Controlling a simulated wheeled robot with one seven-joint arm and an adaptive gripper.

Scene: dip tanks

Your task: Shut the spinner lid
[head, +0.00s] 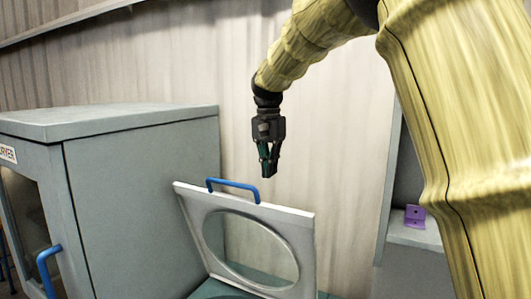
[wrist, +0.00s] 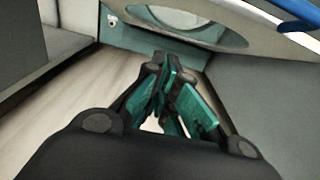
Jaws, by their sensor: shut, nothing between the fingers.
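The spinner lid (head: 302,222) is a pale grey square panel with a large round window, standing raised and tilted at the rear of the teal spinner (head: 215,288). A blue handle (head: 234,184) is fixed along its top edge. My gripper (head: 268,174) is shut and empty. It hangs pointing down, a little above and to the right of the handle in the head view, apart from it. In the wrist view my gripper's teal fingers (wrist: 172,110) are together; the lid (wrist: 240,35) shows at the top, with part of the blue handle (wrist: 298,24) at the upper right.
A grey dryer cabinet (head: 140,180) with a blue door handle (head: 46,268) stands close to the left of the lid. A pale corrugated wall (head: 180,70) is behind. At right, a purple bracket (head: 415,216) sits on a grey ledge.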

